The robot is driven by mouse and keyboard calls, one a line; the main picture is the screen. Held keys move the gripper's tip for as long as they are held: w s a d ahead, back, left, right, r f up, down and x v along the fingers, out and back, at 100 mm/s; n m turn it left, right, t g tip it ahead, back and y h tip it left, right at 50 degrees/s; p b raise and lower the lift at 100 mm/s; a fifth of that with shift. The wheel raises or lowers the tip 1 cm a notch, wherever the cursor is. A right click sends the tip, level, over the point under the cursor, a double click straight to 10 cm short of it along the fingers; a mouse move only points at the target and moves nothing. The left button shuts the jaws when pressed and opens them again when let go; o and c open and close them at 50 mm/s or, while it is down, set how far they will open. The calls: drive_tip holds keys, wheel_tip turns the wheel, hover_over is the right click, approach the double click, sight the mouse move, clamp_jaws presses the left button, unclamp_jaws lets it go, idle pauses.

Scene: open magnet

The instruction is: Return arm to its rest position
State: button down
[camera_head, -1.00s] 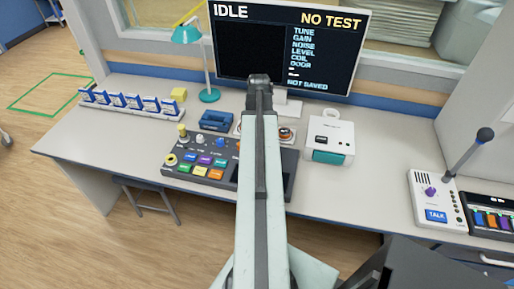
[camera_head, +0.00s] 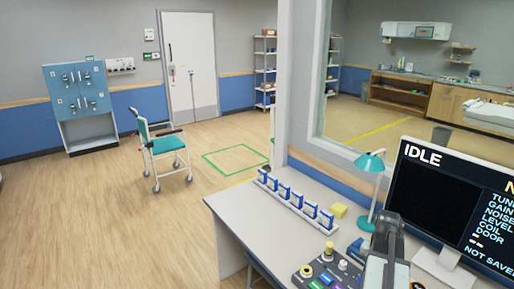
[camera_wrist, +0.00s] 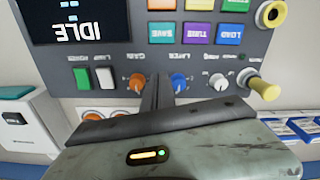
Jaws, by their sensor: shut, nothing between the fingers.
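My gripper (camera_wrist: 158,82) shows in the wrist view as two dark fingers shut together with nothing between them. It points toward the face of a grey control console (camera_wrist: 258,62), which appears upside down. I cannot tell how far the fingertips are from the console. An orange knob (camera_wrist: 136,84) and a blue knob (camera_wrist: 179,82) show on either side of the fingers. In the head view, part of my arm rises at the lower right, in front of the desk. My gripper cannot be made out there.
A wheeled chair (camera_head: 165,147) stands on open floor at left, near a green floor outline (camera_head: 235,147).

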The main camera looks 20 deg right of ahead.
drive_tip(key=w+a+n, duration=0.3)
drive_tip(key=w+a, duration=0.6)
drive_tip(key=a, duration=0.5)
drive_tip(key=w+a+n, duration=0.2)
drive_tip(key=a+n, duration=0.6)
drive_tip(key=a, duration=2)
drive_tip(key=shift+w+a+n, duration=0.15)
drive_tip(key=shift+n, duration=0.25)
